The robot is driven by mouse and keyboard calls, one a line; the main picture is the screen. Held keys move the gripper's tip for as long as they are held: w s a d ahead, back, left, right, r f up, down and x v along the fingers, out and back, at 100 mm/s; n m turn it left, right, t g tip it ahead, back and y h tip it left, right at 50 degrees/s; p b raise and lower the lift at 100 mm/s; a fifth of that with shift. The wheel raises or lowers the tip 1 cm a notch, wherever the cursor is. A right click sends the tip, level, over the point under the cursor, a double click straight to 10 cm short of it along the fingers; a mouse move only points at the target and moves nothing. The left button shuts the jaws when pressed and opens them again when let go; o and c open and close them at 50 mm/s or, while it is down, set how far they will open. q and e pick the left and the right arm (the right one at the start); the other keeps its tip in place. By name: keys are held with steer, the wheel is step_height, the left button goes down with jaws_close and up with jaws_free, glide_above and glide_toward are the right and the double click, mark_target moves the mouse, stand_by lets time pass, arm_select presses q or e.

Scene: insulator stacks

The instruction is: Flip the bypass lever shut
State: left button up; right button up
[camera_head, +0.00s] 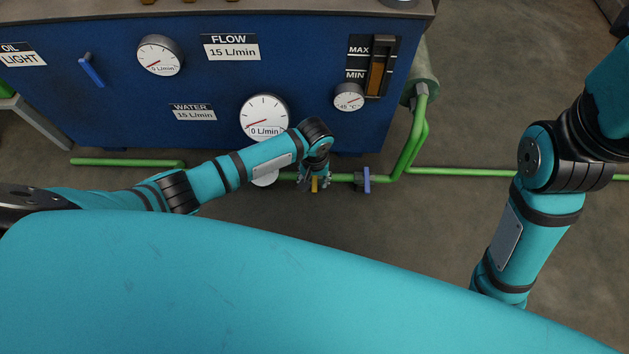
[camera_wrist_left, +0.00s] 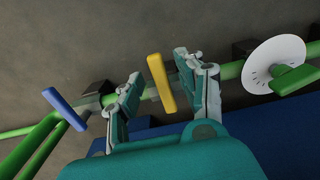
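A yellow lever (camera_head: 314,185) sits on the green pipe running low along the front of the blue cabinet. It also shows in the left wrist view (camera_wrist_left: 161,84), lying across the pipe. No label in view marks which lever is the bypass. My left gripper (camera_wrist_left: 160,88) is open, with one finger on each side of the yellow lever and gaps between. In the head view my left gripper (camera_head: 314,176) is small and partly covers the lever. My right arm shows at the right, but its gripper is out of sight.
A blue lever (camera_head: 366,180) stands across the same pipe (camera_head: 400,172) to the right. A white disc (camera_wrist_left: 273,65) with a green handle (camera_wrist_left: 295,80) is on the other side. The blue cabinet (camera_head: 320,45) carries gauges and another blue lever (camera_head: 91,70). Floor in front is clear.

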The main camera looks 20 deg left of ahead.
arm_select(q)
jaws_close()
stand_by(0.5)
